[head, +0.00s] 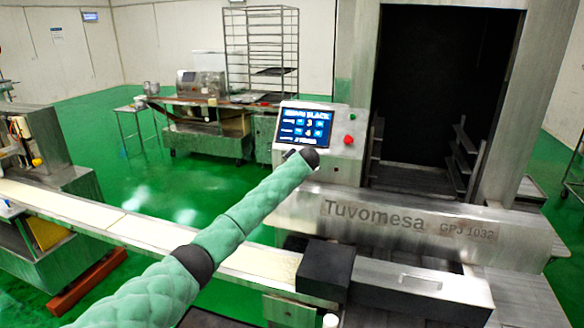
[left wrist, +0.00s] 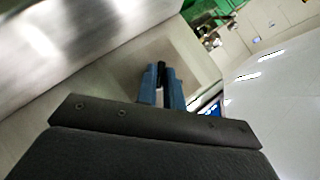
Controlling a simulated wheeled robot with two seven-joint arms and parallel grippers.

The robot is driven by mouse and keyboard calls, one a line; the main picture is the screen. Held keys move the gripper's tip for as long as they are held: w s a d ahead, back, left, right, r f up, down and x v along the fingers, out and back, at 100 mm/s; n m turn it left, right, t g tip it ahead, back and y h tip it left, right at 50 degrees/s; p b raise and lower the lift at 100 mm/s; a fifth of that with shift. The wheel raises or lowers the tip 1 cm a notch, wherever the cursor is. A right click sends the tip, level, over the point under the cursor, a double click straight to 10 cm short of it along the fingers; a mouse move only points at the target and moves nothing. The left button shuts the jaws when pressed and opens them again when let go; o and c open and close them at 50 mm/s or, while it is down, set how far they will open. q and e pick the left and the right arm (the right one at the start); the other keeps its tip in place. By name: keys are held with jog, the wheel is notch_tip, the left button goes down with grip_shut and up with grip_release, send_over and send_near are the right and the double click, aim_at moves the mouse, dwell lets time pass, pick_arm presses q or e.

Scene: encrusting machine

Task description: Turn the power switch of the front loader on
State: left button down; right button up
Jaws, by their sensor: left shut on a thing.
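The front loader is the large steel machine marked "Tuvomesa GPJ 1032" (head: 408,225). Its control panel (head: 338,160) carries a lit blue screen. My left arm reaches in from the lower left and ends against the lower left of this panel, hiding the gripper and the power switch in the head view. In the left wrist view, my left gripper's blue fingers (left wrist: 161,88) are closed around a small dark piece, which looks like the switch knob (left wrist: 161,72), in front of a beige-grey panel face. Which way the switch points cannot be made out. My right gripper is not in view.
A red button (head: 348,140) and a green one (head: 352,117) sit right of the screen (head: 305,127). A conveyor belt (head: 150,231) runs below my arm. A black box (head: 325,269) stands at the front. Green floor lies open behind the belt.

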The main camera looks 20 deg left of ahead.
pick_arm(q)
jog(key=shift+f, duration=0.1)
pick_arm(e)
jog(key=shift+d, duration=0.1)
pick_arm(q)
jog(key=c, duration=1.5)
grip_release()
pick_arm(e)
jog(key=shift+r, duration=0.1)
